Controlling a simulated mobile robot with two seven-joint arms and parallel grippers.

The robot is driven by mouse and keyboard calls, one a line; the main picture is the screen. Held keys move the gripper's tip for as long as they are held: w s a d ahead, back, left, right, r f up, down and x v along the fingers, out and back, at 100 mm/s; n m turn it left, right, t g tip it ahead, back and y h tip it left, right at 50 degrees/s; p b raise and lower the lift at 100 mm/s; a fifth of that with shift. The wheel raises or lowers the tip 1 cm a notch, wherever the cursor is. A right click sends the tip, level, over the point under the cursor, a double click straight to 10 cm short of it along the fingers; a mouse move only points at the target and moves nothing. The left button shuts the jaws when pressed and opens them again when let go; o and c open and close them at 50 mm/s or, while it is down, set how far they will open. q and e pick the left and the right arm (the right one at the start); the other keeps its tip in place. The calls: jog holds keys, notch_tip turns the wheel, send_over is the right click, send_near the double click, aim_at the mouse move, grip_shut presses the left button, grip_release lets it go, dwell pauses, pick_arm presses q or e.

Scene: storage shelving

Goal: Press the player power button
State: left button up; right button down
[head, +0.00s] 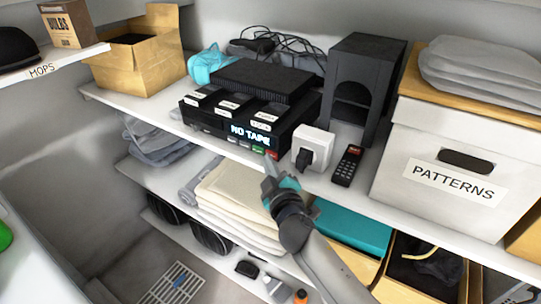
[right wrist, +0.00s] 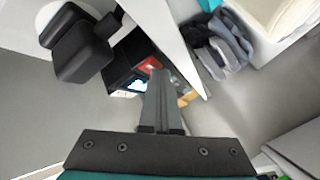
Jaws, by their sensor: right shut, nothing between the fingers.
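The player (head: 215,125) is a wide black box on the middle shelf, with a lit display reading "NO TAPE" (head: 250,134). A green button (head: 258,149) and a red button (head: 272,155) sit low on its front, at the right end. No power marking is legible. My right gripper (head: 268,160) is shut and empty, its tips just in front of these buttons; contact cannot be told. In the right wrist view the shut fingers (right wrist: 158,80) point toward the player's front, with a red patch (right wrist: 148,66) just past the tips. My left gripper is out of view.
A black speaker (head: 385,70) and a white "PATTERNS" box (head: 430,145) are farther right. Folded cloths (head: 235,200) lie on the shelf below.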

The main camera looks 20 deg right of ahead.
jog(key=shift+s+a, duration=0.45)
jog(key=shift+a, duration=0.15)
dwell(0.3)
jog(key=s+a, duration=0.1)
jog(key=a, duration=0.1)
jog(key=s+a, duration=0.2)
jog(key=shift+b, duration=0.4)
jog(key=shift+f, duration=0.15)
dwell(0.4)
